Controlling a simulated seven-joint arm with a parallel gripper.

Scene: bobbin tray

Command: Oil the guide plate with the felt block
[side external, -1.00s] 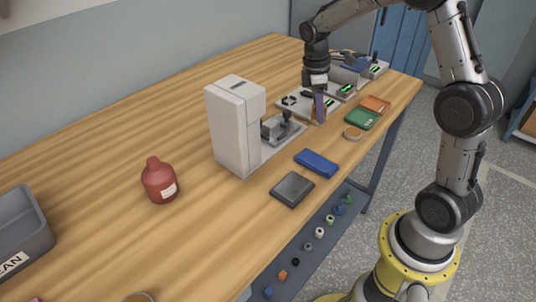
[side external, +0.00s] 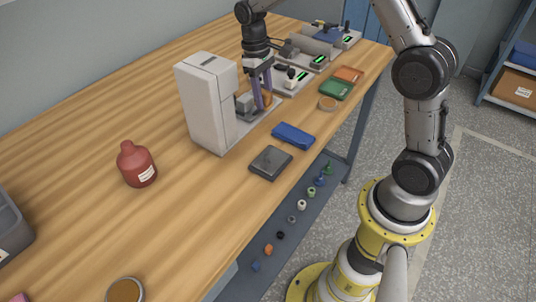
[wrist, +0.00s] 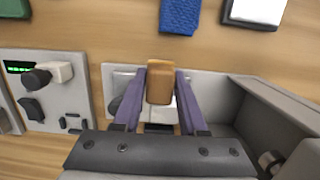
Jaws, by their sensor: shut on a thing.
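My gripper (side external: 262,100) is shut on a tan felt block (wrist: 160,82). The block sits between the two purple fingers in the wrist view, and a bit of it shows in the side view (side external: 268,99). The gripper points down beside the white machine (side external: 207,105), over its light grey base plate (side external: 250,124). This seems to be the guide plate; it also shows around the block in the wrist view (wrist: 121,76). The fingers and block hide part of it. I cannot tell whether the block touches the plate.
A red bottle (side external: 137,164) stands left. Control units with green displays (side external: 318,59) sit behind.

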